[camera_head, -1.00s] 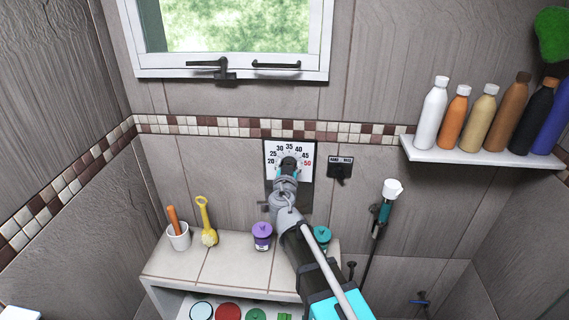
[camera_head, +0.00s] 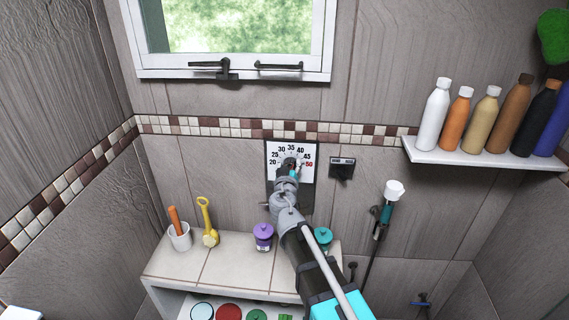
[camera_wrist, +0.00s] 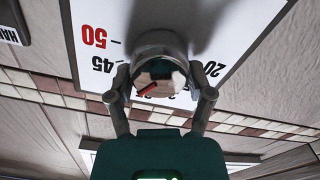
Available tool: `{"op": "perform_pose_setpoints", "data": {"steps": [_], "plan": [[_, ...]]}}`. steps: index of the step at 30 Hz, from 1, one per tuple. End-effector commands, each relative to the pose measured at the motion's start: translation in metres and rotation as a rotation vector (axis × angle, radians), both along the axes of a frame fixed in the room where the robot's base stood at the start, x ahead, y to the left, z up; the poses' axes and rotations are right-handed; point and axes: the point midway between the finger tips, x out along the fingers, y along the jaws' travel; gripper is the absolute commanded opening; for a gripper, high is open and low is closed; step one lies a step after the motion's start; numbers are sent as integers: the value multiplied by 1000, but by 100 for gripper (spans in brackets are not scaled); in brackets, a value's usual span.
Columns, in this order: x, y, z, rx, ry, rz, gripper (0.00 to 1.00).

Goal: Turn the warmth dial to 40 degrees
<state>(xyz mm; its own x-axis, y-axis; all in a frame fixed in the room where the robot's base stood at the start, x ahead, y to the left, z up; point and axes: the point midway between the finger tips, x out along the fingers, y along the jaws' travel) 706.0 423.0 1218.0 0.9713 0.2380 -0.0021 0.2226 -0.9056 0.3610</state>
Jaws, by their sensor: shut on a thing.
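The warmth dial's white scale plate (camera_head: 307,150) is on the tiled wall under the window, with numbers from 20 to a red 50. My gripper (camera_head: 290,166) reaches up to it and covers the knob. In the wrist view the plate (camera_wrist: 240,25) appears upside down, and my gripper (camera_wrist: 160,92) has a finger on each side of the round grey knob (camera_wrist: 158,48), shut on it. A red pointer mark (camera_wrist: 147,89) on the knob slants down-left, to the 45 side of the scale. The numbers near its tip are partly hidden, so I cannot tell the exact reading.
A small dark panel (camera_head: 342,168) is right of the dial. A purple jar (camera_head: 262,237) and a teal jar (camera_head: 323,237) stand on the ledge (camera_head: 235,265) below. A bottle shelf (camera_head: 480,154) is at the right; a hand shower (camera_head: 388,205) hangs below it.

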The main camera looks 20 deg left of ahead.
Motion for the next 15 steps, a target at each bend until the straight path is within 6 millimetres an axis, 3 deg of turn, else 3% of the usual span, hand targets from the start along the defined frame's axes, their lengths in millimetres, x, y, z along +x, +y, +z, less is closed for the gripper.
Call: {"op": "perform_pose_setpoints", "data": {"steps": [1, 6, 15], "plan": [[1, -2, 1, -2, -1, -8, 69], [1, -2, 0, -1, -1, -7, 100], [1, -2, 0, 1, 0, -4, 100]]}}
